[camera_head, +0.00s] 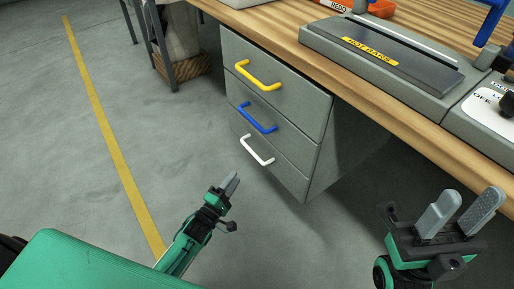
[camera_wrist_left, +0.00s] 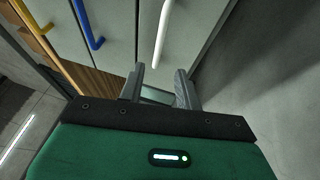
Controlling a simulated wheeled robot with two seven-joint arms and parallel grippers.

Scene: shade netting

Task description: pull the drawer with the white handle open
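The white handle (camera_head: 257,151) is on the lowest drawer (camera_head: 282,165) of a grey cabinet under the bench. This drawer sits flush with the ones above it. My left gripper (camera_head: 233,180) is just below and left of the white handle in the head view, apart from it. In the left wrist view the white handle (camera_wrist_left: 162,35) lies ahead, in line with the gap between the two spread fingers of my left gripper (camera_wrist_left: 159,84). Nothing is between those fingers. My right gripper (camera_head: 460,212) is open and empty at the lower right, away from the cabinet.
Drawers with a yellow handle (camera_head: 258,76) and a blue handle (camera_head: 257,119) sit above; the blue handle also shows in the left wrist view (camera_wrist_left: 86,24). The wooden bench top (camera_head: 290,45) overhangs the cabinet and carries a grey machine (camera_head: 375,62). The floor before the drawers is clear.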

